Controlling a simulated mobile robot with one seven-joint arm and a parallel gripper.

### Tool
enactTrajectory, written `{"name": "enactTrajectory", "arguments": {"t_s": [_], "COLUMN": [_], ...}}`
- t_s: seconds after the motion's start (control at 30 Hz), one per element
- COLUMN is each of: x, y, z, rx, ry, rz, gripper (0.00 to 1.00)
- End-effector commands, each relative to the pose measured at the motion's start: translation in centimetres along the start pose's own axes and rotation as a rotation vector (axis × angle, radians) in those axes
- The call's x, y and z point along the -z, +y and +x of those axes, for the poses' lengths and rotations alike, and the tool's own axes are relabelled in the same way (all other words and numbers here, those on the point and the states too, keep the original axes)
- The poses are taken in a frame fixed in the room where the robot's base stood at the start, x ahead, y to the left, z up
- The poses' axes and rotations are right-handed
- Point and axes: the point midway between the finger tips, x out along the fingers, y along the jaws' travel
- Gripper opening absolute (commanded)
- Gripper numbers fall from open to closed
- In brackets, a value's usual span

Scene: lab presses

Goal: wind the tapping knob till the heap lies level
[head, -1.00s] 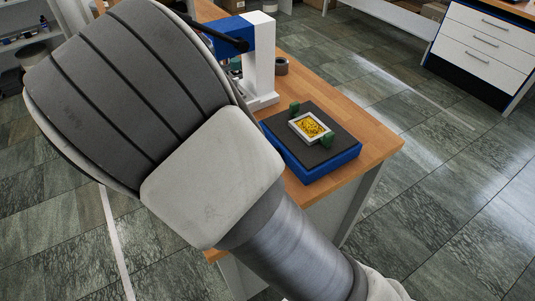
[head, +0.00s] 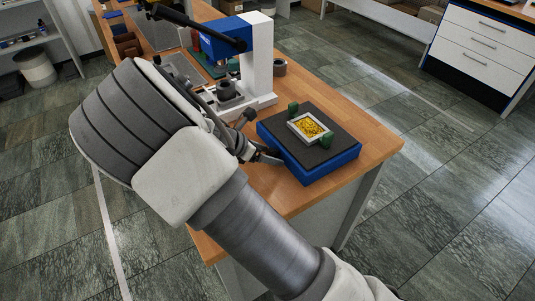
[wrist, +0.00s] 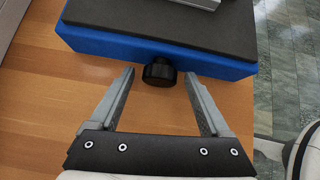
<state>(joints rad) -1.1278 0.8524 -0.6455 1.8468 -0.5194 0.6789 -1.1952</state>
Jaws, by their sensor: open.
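The tapping knob (wrist: 159,72) is a small black round knob on the front side of a blue box with a dark top (wrist: 150,46). In the wrist view my gripper (wrist: 162,82) is open, with one finger on each side of the knob and a gap to it on both sides. In the head view the blue box (head: 318,168) stands on the bench, and my gripper (head: 270,156) is at its left side. A yellow grainy heap (head: 308,127) lies in a pale tray (head: 292,124) on the dark top. The knob is hidden in the head view.
Green blocks (head: 328,140) stand at opposite sides of the tray. A blue and white press (head: 258,60) with a black lever stands behind on the wooden bench (head: 375,139). Bare wood lies in front of the box (wrist: 158,113).

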Motion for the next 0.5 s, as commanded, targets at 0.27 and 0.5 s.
{"name": "enactTrajectory", "arguments": {"t_s": [0.27, 0.5], "x": [0.0, 0.01], "y": [0.01, 0.02], "z": [-0.04, -0.06], "rx": [0.0, -0.001], "ry": [0.0, 0.0], "rz": [0.0, 0.0], "gripper": [0.57, 0.14]}}
